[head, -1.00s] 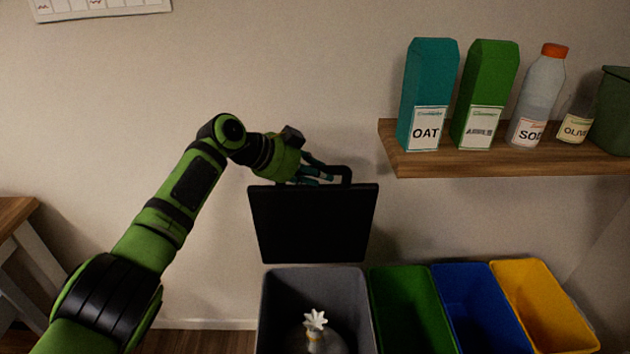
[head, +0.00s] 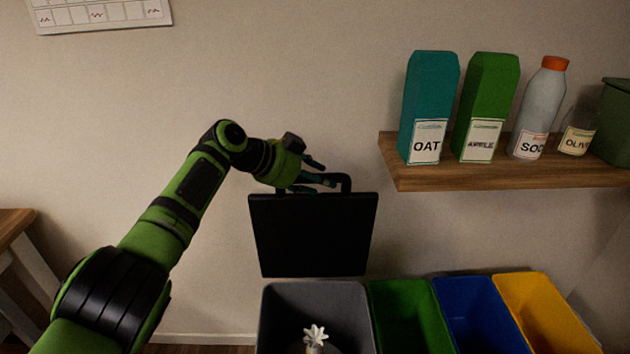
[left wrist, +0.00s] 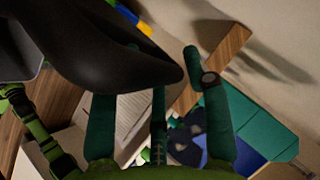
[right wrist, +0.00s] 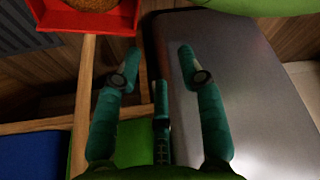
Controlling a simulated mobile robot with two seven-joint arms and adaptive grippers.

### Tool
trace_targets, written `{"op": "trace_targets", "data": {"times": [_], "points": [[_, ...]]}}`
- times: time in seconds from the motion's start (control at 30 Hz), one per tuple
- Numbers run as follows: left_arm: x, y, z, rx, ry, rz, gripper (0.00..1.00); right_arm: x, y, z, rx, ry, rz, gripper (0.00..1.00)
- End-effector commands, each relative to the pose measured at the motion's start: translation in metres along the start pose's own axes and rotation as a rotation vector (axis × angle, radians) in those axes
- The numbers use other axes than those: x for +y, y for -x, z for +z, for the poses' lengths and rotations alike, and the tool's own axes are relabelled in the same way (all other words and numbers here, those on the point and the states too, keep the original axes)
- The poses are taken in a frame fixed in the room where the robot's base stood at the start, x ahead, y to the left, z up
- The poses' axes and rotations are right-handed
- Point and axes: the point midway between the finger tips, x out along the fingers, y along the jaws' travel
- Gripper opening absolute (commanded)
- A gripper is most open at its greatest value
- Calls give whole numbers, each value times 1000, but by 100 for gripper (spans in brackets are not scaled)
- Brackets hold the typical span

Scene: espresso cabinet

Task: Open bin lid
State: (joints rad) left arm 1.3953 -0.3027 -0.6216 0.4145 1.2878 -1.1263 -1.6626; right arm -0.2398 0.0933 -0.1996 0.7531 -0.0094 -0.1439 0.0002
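The black bin lid (head: 313,238) stands upright behind the grey bin (head: 275,318), near the wall. Its handle (head: 347,182) sticks up from the top edge. The grey bin's mouth is uncovered, and a white tied top (head: 314,335) shows inside. My left gripper (head: 326,172) is at the handle with its fingers spread, above the lid's top edge. In the left wrist view a dark curved shape (left wrist: 100,60) crosses close in front of the spread fingers; I cannot tell whether they touch it. My right gripper (right wrist: 159,62) is open and empty in the right wrist view.
Green (head: 405,318), blue (head: 478,318) and yellow (head: 540,312) open bins stand right of the grey one. A wooden shelf (head: 500,178) with cartons and bottles hangs above them. The right wrist view shows a red tray (right wrist: 60,14) and a grey surface (right wrist: 255,100).

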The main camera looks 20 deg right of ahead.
Motion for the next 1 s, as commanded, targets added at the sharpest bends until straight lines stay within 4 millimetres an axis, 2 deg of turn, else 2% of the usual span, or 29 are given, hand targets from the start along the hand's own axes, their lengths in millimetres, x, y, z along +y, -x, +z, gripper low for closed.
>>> {"op": "trace_targets", "data": {"times": [0.37, 0.57, 0.77, 1.0], "points": [[3, 0, 4, -5, 3, 9, 56, -3, 0, 5, -9, -1, -4, 40], [2, 10, 4, -2, 1, 7, 56, -2, 0, 3, -6, 0, -2, 40], [2, 33, 4, -4, 0, 5, 56, 0, 0, 2, -4, 0, -1, 40], [2, 80, 3, -5, -1, 3, 56, 0, 0, 2, -4, 0, 0, 40]]}}
